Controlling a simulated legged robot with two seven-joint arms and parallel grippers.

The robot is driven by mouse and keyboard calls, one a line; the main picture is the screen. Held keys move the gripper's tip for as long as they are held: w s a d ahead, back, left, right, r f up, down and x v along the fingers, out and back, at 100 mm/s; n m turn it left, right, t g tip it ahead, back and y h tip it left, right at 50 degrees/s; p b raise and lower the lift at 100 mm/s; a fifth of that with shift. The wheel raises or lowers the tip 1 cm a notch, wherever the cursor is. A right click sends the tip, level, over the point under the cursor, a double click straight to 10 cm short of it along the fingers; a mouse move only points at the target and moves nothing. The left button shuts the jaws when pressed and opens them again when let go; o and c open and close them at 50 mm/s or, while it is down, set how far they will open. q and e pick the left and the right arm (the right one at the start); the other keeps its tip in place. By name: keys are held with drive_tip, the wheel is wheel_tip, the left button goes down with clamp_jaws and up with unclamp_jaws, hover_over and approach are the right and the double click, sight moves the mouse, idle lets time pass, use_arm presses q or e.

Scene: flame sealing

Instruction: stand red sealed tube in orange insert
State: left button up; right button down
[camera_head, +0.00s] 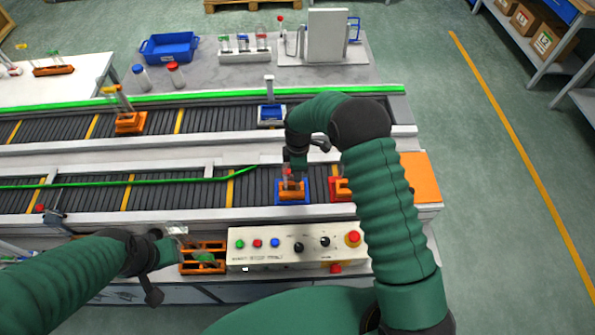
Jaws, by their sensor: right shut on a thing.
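My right gripper (291,173) points down at the near conveyor and is shut on a slim tube (286,171) with a little red on it, mostly hidden by the gripper. Right below it an orange insert (292,195) sits in a blue carrier (306,196) on the belt. The tube's lower end is at the insert, but I cannot tell how far it is inside. My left gripper (176,246) is at the lower left, beside an orange rack (204,244) with a green-capped tube (204,257) lying in it. Its jaws are too small to read.
A red carrier (339,190) stands just right of the blue one. A control panel (296,245) with buttons is in front. Another orange insert (130,122) with a tube rides the far conveyor. A blue bin (168,47) and capped tubes stand on the back table.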

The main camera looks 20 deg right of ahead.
drive_tip(key=shift+f, duration=0.1)
drive_tip(key=shift+d, duration=0.1)
drive_tip(key=shift+f, duration=0.1)
idle(0.4)
drive_tip(key=c, duration=1.2)
unclamp_jaws()
drive_tip(key=shift+c, duration=0.2)
drive_tip(key=shift+w+r+b, duration=0.1)
drive_tip(key=shift+r+b, duration=0.25)
drive_tip(key=shift+r, duration=0.05)
wheel_tip(320, 180, up, 16)
drive_tip(key=b, duration=0.3)
drive_tip(key=shift+b, duration=0.4)
